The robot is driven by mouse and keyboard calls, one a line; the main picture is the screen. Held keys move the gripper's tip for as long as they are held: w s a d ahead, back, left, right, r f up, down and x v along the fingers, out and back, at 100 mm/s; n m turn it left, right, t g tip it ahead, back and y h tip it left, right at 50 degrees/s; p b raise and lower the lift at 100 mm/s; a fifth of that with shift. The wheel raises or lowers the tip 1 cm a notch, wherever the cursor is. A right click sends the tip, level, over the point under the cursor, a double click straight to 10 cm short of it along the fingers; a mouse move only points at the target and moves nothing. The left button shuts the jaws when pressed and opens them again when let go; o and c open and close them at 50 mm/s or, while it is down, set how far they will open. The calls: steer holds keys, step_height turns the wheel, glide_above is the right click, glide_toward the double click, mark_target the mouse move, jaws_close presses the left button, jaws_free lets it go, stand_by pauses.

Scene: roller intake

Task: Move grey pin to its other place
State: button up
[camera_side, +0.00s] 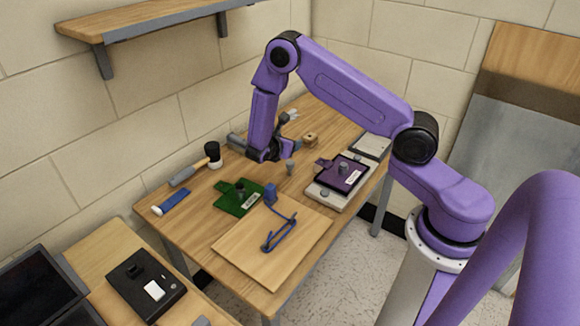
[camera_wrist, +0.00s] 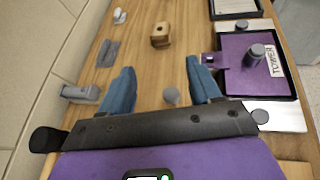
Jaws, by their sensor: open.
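A small grey pin (camera_side: 290,166) stands on the wooden table between the green plate and the purple tray. In the wrist view a grey pin (camera_wrist: 171,96) shows low in the gap between my fingers, apart from both. My gripper (camera_wrist: 162,84) is open with nothing held between its blue-grey fingers. In the side view my gripper (camera_side: 274,152) is just left of the pin, its fingers partly hidden by the wrist. The purple tray (camera_side: 355,180), labelled TOWER in the wrist view (camera_wrist: 236,78), sits on a light grey base (camera_side: 327,203) and holds a dark grey knob (camera_wrist: 257,51).
A wooden block (camera_side: 310,138) stands behind. A hammer (camera_side: 186,174) and blue-handled tool (camera_side: 172,202) lie left.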

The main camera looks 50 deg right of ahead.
mark_target(290, 163)
steer(key=shift+n, duration=0.6)
steer(key=d+f, duration=0.2)
steer(key=f, duration=0.1)
steer(key=shift+w+d+f, duration=0.1)
steer(key=shift+w+d, duration=0.1)
steer(key=shift+w, duration=0.2)
steer(key=shift+f+h, duration=0.3)
steer(key=shift+f, duration=1.6)
step_height(290, 163, down, 3)
steer(key=shift+f, duration=0.1)
steer(key=shift+x, duration=1.15)
steer(key=shift+w+d, duration=0.1)
steer(key=shift+d, duration=0.2)
steer(key=c, duration=1.1)
steer(key=shift+c, duration=0.2)
